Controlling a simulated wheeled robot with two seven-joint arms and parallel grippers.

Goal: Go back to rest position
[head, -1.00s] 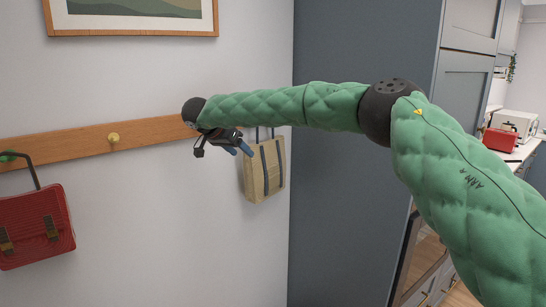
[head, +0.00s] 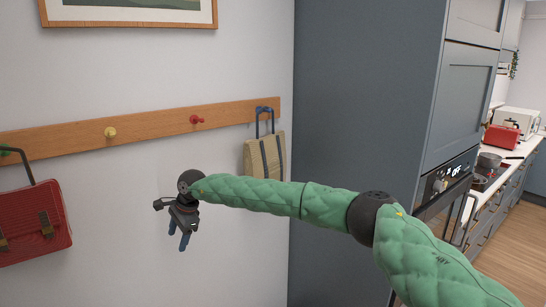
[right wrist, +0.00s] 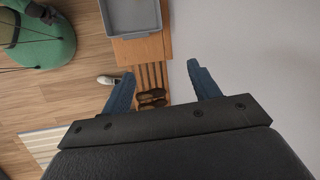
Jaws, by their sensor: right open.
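My right gripper (head: 184,241) hangs in front of the white wall, below the wooden peg rail (head: 150,124), with its blue fingers pointing down. In the right wrist view its two fingers (right wrist: 163,88) are spread apart with nothing between them. My green right arm comes in from the lower right of the head view. My left gripper does not show in either view.
A beige bag (head: 264,156) hangs at the rail's right end, partly behind my arm. A red satchel (head: 35,222) hangs at the left. Yellow (head: 110,132) and red (head: 196,120) pegs are bare. A tall grey cabinet (head: 350,100) stands right. A grey tray (right wrist: 130,16) shows in the wrist view.

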